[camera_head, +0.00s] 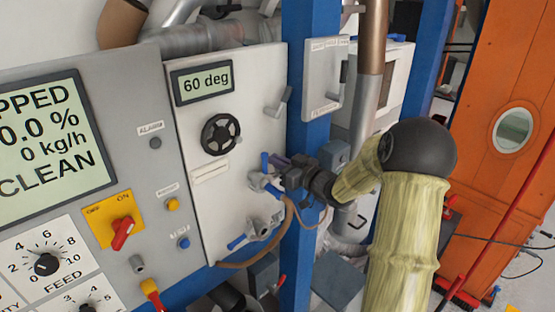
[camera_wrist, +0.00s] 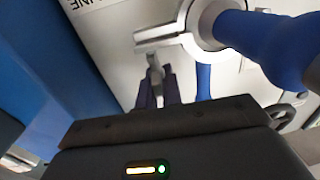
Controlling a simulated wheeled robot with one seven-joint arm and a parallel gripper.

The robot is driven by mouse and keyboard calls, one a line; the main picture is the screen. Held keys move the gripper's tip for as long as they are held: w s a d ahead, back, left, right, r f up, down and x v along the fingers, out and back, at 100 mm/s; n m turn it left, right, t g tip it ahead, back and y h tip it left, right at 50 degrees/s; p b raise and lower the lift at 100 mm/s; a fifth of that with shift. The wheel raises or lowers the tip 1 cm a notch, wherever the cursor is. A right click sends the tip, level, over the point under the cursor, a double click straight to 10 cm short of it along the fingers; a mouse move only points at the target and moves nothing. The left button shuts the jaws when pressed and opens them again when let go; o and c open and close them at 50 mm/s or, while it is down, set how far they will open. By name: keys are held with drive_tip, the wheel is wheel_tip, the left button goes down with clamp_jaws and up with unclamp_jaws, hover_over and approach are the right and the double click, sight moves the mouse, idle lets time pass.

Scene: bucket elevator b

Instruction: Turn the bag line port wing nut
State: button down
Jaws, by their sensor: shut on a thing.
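A small grey wing-like piece (camera_wrist: 155,66), which I take for the wing nut, sits just below the port's stub. My gripper (camera_wrist: 156,88) is shut on this piece, with its dark fingers on either side. In the head view my gripper (camera_head: 280,163) reaches in from the right to the upper fitting (camera_head: 262,182) on the panel. The wing nut cannot be made out there, behind the fingers.
A second fitting with a blue lever (camera_head: 238,242) sits just below, with a brown hose (camera_head: 240,266) beside it. A blue post (camera_head: 303,85) stands close behind my gripper. A black handwheel (camera_head: 221,134) and a "60 deg" display (camera_head: 204,83) are on the panel.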

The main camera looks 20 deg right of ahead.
drive_tip(key=n+g+y+p, duration=0.2)
drive_tip(key=y, duration=0.1)
drive_tip(key=shift+r, duration=0.1)
drive_tip(key=shift+n+g+y+p, duration=0.95)
drive_tip(key=shift+n+g+y, duration=0.35)
drive_tip(key=shift+n+g, duration=0.15)
drive_tip(key=shift+g, duration=0.25)
drive_tip(key=c, duration=1.6)
unclamp_jaws()
drive_tip(key=shift+o, duration=0.2)
drive_tip(key=shift+s+d, duration=0.1)
drive_tip(key=b+v, duration=0.5)
drive_tip(key=v, duration=1.2)
drive_tip(key=shift+f, duration=0.2)
